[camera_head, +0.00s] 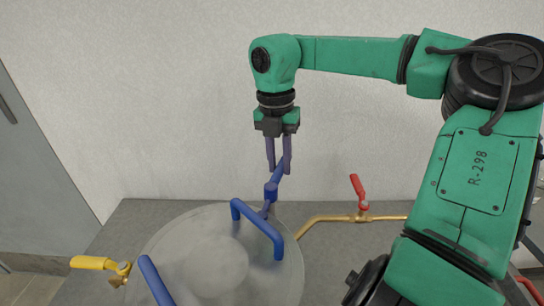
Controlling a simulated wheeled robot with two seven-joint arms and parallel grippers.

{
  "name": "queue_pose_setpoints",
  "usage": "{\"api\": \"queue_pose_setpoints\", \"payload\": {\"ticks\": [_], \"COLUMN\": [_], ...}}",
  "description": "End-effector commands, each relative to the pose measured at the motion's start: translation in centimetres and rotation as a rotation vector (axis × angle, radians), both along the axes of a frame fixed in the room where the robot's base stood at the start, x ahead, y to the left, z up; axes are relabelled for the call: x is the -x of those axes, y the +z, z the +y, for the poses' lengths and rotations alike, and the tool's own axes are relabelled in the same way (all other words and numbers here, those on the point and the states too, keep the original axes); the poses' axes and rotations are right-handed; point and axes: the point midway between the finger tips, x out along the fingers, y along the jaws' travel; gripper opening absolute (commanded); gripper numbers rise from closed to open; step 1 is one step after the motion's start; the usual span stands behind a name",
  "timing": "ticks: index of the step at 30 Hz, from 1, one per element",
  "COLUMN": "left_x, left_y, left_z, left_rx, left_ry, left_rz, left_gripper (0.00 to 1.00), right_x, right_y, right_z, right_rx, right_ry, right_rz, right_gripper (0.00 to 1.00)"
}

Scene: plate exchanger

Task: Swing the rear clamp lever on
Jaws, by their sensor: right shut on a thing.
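The rear clamp lever (278,176) is a blue bar at the back edge of a round, pale grey, see-through lid (190,238). It rises, tilted up to the right, from a blue pivot. My right gripper (279,168) points down from above, its two dark fingers shut on the lever's upper end. The fingers hide part of that end. My left gripper is not in view.
A blue bracket-shaped handle (258,222) stands on the lid just in front of the lever. Another blue bar (153,280) is at the front left. A yellow-handled valve (92,263) stands left, a red-handled valve (358,187) on a brass pipe right. A wall is behind.

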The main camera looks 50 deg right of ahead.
Motion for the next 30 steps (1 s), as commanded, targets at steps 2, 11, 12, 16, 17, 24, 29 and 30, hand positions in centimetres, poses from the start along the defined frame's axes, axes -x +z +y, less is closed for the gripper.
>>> {"api": "queue_pose_setpoints", "payload": {"ticks": [2, 11, 12, 16, 17, 24, 29, 30], "left_x": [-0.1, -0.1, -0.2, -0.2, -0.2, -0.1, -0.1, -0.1], "left_y": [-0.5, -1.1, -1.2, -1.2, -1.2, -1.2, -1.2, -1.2], "left_z": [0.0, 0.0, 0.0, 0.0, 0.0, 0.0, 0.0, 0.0], "left_rx": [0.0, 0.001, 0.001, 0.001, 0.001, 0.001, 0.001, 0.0], "left_ry": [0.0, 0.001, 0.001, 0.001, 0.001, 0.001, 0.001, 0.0], "left_rz": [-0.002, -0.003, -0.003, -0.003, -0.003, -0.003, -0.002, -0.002], "left_gripper": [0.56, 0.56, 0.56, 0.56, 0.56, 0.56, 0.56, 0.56], "right_x": [0.2, 1.0, 1.1, 1.2, 1.2, 1.2, 1.2, 1.2], "right_y": [0.0, 0.1, 0.1, 0.2, 0.2, 0.2, 0.2, 0.2], "right_z": [-0.2, -0.4, -0.4, -0.4, -0.5, -0.5, -0.5, -0.5], "right_rx": [0.002, 0.002, 0.001, 0.001, 0.001, 0.0, 0.0, 0.0], "right_ry": [-0.054, -0.189, -0.199, -0.217, -0.219, -0.224, -0.223, -0.223], "right_rz": [-0.007, -0.005, -0.005, -0.005, -0.005, -0.004, -0.003, -0.003], "right_gripper": [0.0, 0.0, 0.0, 0.0, 0.0, 0.0, 0.33, 0.49]}}
